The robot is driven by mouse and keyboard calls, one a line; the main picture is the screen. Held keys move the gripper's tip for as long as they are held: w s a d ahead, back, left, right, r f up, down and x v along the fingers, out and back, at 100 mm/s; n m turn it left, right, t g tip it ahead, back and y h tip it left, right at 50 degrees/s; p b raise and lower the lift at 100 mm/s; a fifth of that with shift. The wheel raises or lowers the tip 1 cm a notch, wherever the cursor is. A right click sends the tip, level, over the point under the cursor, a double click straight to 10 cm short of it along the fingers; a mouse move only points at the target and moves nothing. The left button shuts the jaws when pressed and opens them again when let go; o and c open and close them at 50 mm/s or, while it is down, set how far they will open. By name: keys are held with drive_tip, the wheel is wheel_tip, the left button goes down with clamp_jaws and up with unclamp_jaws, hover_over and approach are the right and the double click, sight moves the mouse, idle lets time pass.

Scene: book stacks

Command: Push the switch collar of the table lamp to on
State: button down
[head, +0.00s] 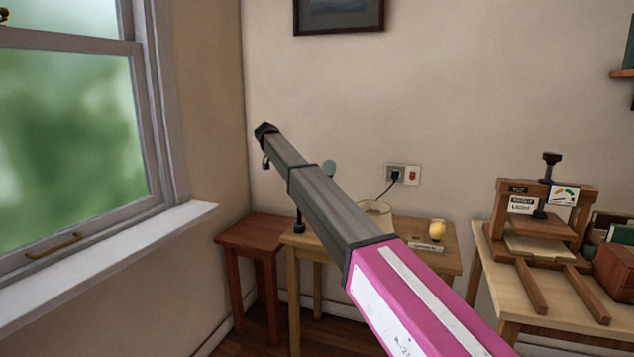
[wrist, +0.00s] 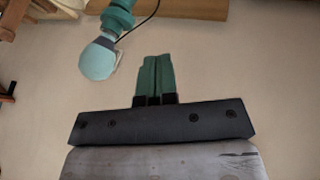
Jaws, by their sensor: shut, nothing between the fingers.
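My gripper (wrist: 154,78) shows in the wrist view with its two teal fingers together and nothing between them. The table lamp (wrist: 118,22) stands up and left of the fingers in that view, apart from them. It has a teal body, a grey-purple band (wrist: 105,42) that may be the switch collar, and a pale teal bulb (wrist: 97,63) that looks unlit. In the head view only the round bulb (head: 329,167) shows above my arm, which hides the rest of the lamp and my fingers. I cannot read the collar's setting.
The lamp's wooden table (head: 440,258) also bears a cream shade-like ring (head: 376,211) and a yellow knob-like thing (head: 437,230). A black cord runs to the wall socket (head: 396,176). A reddish stool (head: 249,237) stands left. A wooden press (head: 541,225) stands right.

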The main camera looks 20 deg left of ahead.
drive_tip(key=shift+w, duration=0.1)
drive_tip(key=w+d+f, duration=0.3)
drive_tip(key=d+f, duration=0.5)
drive_tip(key=d, duration=0.1)
idle(0.6)
drive_tip(key=shift+s+d, duration=0.1)
drive_tip(key=shift+d, duration=1)
